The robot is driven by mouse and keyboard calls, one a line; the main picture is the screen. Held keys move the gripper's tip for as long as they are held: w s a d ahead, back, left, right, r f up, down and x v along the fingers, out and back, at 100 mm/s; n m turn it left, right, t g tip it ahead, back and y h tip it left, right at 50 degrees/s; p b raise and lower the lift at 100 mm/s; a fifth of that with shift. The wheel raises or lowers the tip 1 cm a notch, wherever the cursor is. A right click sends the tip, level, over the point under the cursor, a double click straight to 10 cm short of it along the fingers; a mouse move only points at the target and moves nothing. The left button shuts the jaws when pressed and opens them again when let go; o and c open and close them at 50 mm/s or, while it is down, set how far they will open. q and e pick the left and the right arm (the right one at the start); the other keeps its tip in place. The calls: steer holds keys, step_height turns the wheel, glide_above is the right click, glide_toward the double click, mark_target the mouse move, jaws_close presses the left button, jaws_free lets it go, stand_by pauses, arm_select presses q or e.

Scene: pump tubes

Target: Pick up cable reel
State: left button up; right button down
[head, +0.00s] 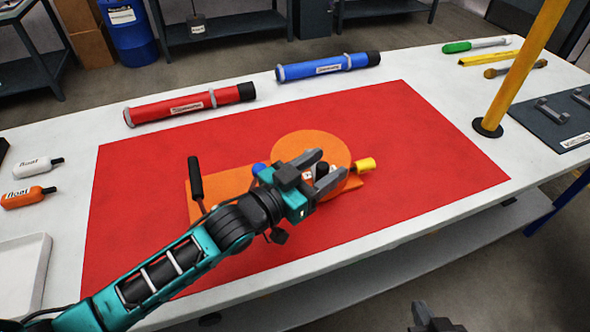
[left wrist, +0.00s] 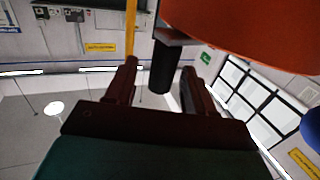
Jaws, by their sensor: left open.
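The orange cable reel (head: 300,143) lies on the red mat (head: 420,150). It has a round disc, a flat orange part at left, a blue knob (head: 258,169), a yellow end piece (head: 366,164) and a black-gripped rod (head: 196,178). My left gripper (head: 329,170) is open over the disc's near edge and hides part of it. In the left wrist view the reel's orange disc (left wrist: 245,28) fills the top right, and a black cylinder (left wrist: 160,68) shows between the open fingers; contact cannot be told. A dark tip of my right gripper (head: 435,318) shows at the bottom edge.
A red tube (head: 185,105) and a blue tube (head: 325,67) lie behind the mat. A yellow post (head: 515,75) stands at right beside a dark tray. Orange and white bottles (head: 28,197) lie at left. The mat's right part is clear.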

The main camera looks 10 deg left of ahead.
arm_select(q)
steer(key=shift+c, duration=0.4)
jaws_close()
stand_by(0.7)
steer(key=shift+r, duration=0.2)
